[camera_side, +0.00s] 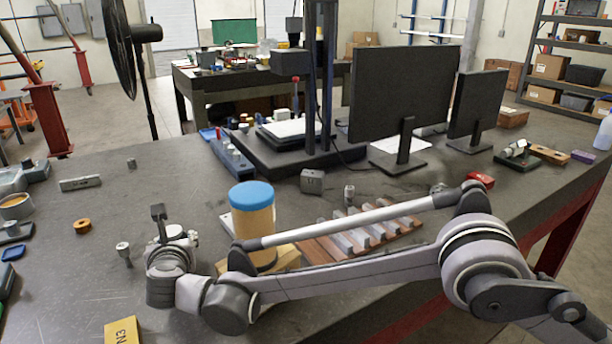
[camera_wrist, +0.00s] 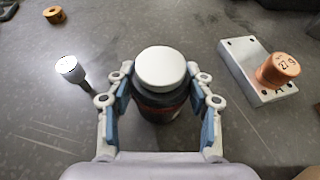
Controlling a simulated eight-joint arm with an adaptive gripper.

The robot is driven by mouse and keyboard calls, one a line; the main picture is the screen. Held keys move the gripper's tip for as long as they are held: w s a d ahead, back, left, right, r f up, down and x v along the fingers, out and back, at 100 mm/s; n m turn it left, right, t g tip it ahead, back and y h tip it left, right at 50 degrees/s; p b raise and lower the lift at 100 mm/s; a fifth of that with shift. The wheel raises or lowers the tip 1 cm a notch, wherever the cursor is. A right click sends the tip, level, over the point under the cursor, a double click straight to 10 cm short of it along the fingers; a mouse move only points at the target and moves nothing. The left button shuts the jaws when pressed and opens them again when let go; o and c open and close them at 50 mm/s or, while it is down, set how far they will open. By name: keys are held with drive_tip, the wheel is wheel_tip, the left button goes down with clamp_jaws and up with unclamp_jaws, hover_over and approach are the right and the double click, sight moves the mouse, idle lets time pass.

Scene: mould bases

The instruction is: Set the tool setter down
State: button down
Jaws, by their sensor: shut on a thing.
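The tool setter (camera_wrist: 160,68), a dark round body with a pale grey disc top, stands between the blue-padded fingers of my gripper (camera_wrist: 162,96) in the wrist view. The fingers are closed on its two sides. It looks upright relative to the table, but its lower end is hidden, so I cannot tell whether it touches the table. In the side view my gripper (camera_side: 180,237) is low over the left part of the table. My own wrist blocks most of it there, and I cannot make out the tool setter.
A bolt-like metal part (camera_wrist: 69,70) stands close to the left, with a copper ring (camera_wrist: 54,15) beyond. A steel plate (camera_wrist: 248,75) with a copper cylinder (camera_wrist: 280,69) lies to the right. A blue-lidded jar (camera_side: 252,195) stands right of my gripper.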

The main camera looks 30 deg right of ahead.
drive_tip(key=shift+f, duration=0.35)
drive_tip(key=shift+f, duration=0.1)
drive_tip(key=c, duration=0.5)
unclamp_jaws()
drive_tip(key=shift+f, duration=0.15)
drive_tip(key=shift+s+r, duration=0.25)
drive_tip(key=shift+r, duration=0.05)
drive_tip(key=v, duration=1.1)
drive_tip(key=shift+s+r, duration=0.15)
drive_tip(key=shift+s, duration=0.1)
drive_tip(key=shift+w+r, duration=0.1)
